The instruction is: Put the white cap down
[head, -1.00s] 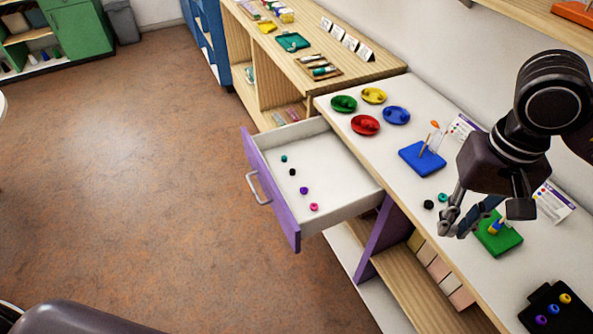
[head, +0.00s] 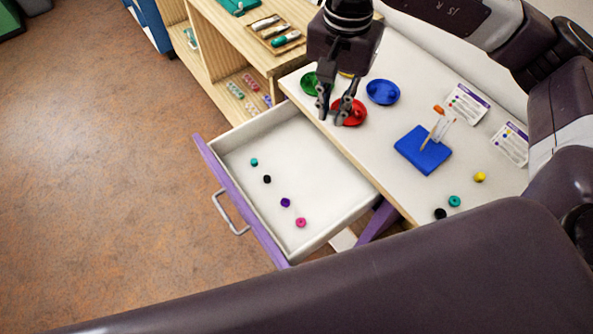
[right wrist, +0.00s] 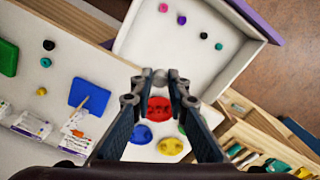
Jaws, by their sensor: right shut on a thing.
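My right gripper (head: 332,114) hangs over the counter's near edge, by the red dish (head: 350,112) and the open drawer. In the right wrist view its fingertips (right wrist: 160,78) close on a small pale grey-white thing, the white cap (right wrist: 160,76), mostly covered by the fingers. In the head view the cap cannot be made out. The red dish (right wrist: 158,108) lies below and beyond the fingers in the wrist view. My left gripper is not in view.
The purple-fronted drawer (head: 228,152) is open with several beads spread inside and bare floor around them. Green (head: 309,84) and blue (head: 383,92) dishes flank the red one. A blue board (head: 423,150) with a stick stands right; loose yellow (head: 480,177), teal and black beads lie beyond.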

